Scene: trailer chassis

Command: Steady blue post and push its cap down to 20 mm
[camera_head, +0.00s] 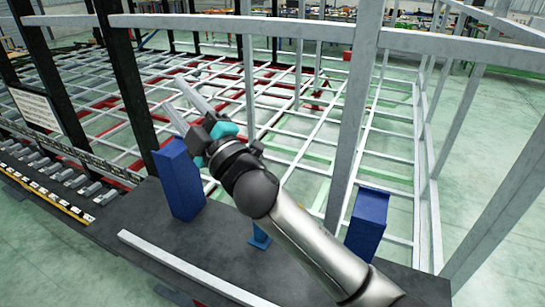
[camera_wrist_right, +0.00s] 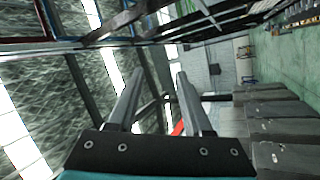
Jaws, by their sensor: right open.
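A small bright blue piece with a flat foot (camera_head: 260,236) stands on the dark table, mostly hidden behind my right arm. It may be the blue post; its upper part and any cap are hidden. A tall dark blue block (camera_head: 180,182) stands left of it and another dark blue block (camera_head: 367,224) stands to the right. My right gripper (camera_head: 177,98) is raised above the left block, pointing up and left. It is open, with nothing between its fingers (camera_wrist_right: 158,85) in the right wrist view. My left gripper is not in view.
A grey upright (camera_head: 352,110) and rails of the trailer frame stand just behind the dark table (camera_head: 225,235). A light bar (camera_head: 190,268) lies along the table's front. A roller conveyor (camera_head: 60,175) runs at the left. Green floor is clear at the right.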

